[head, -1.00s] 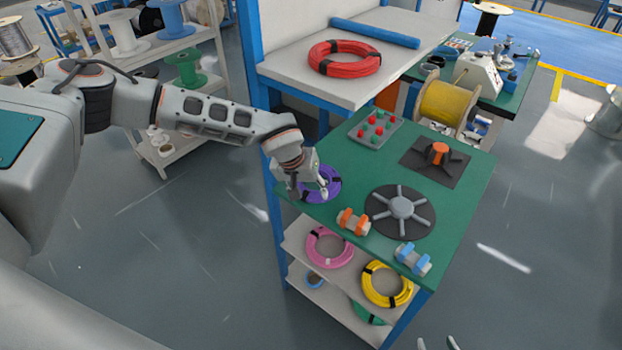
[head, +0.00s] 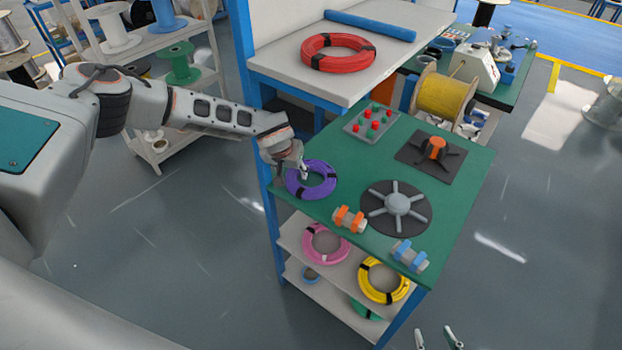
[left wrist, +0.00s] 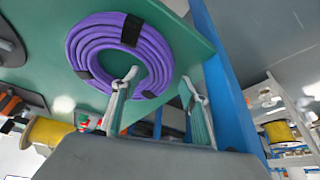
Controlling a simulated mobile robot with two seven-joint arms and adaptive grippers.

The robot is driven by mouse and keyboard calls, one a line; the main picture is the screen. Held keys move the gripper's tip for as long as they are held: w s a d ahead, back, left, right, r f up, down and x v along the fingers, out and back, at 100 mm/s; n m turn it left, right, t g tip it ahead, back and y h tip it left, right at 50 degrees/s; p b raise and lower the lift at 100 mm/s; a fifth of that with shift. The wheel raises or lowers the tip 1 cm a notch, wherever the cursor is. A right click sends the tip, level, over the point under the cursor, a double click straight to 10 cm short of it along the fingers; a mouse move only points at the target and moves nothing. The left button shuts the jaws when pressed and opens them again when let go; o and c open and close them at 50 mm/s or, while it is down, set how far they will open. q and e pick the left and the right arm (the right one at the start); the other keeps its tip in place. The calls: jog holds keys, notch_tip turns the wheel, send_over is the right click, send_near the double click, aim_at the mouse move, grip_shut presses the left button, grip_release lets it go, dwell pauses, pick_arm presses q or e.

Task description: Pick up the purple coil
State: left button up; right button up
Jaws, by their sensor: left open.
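The purple coil (head: 330,178) lies flat on the green tabletop (head: 375,155) at its left corner, wrapped with black bands. It also shows large in the left wrist view (left wrist: 152,55). My left gripper (head: 297,172) is at the coil's upper left side and covers part of it. In the left wrist view, the open left gripper (left wrist: 157,88) has one fingertip in front of the coil's ring and the other outside it, near the table edge. Contact with the coil cannot be told. My right gripper (head: 436,337) shows only two spread fingertips at the bottom edge, empty.
A blue upright (head: 245,60) and the raised shelf with the red coil (head: 338,42) stand close behind. Pink (head: 322,258) and yellow coils lie below.

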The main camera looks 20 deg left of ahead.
pick_arm(q)
grip_shut()
dwell(0.3)
